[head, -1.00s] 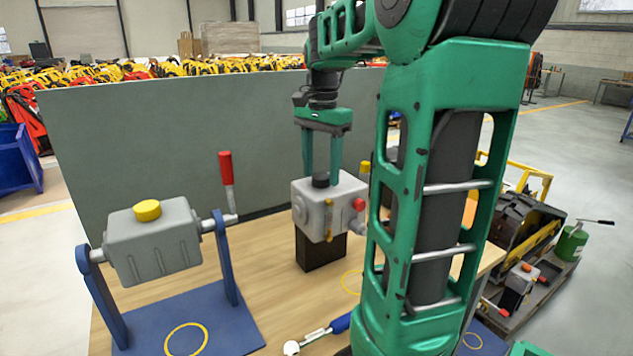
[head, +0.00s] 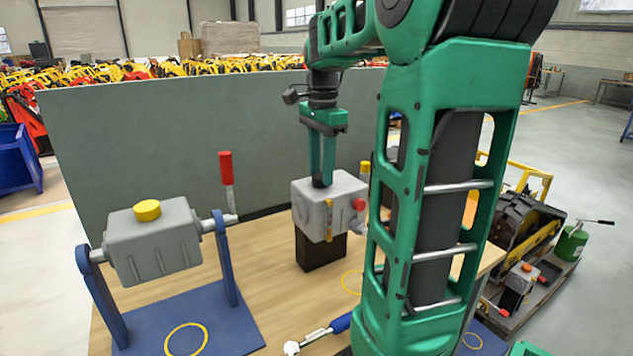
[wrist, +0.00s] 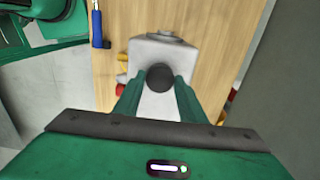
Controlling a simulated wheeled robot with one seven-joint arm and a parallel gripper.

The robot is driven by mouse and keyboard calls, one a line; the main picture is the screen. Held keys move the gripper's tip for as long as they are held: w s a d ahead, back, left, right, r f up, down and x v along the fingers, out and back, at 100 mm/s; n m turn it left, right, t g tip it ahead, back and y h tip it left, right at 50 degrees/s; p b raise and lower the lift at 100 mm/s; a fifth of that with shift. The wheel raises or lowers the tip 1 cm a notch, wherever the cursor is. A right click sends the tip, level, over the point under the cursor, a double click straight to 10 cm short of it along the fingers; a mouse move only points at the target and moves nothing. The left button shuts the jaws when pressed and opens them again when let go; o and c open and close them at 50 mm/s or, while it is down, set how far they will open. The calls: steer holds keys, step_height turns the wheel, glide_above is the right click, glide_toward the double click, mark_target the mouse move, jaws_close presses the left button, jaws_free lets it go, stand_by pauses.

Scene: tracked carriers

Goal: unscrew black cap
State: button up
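A light grey box (head: 345,205) stands on a dark pedestal (head: 320,250) on the wooden table, with the black cap on its top. The cap (wrist: 160,77) shows as a dark disc in the wrist view; in the head view my fingers mostly hide it. My gripper (head: 322,184) points straight down over the box. Its two fingers, also in the wrist view (wrist: 160,80), lie on opposite sides of the cap and appear to touch it. The box has a red knob (head: 359,204) and a yellow lever (head: 329,220) on its sides.
A grey tank with a yellow cap (head: 147,210) hangs on a blue stand (head: 215,320) at the left, beside a red-handled crank (head: 226,168). A blue-handled tool (head: 340,323) lies at the front. A grey-green panel (head: 180,140) stands behind.

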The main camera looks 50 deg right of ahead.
steer(key=n, duration=0.5)
steer(key=shift+n, duration=0.3)
steer(key=n, duration=0.4)
steer(key=shift+n, duration=1.2)
steer(key=n, duration=0.6)
steer(key=shift+n, duration=0.8)
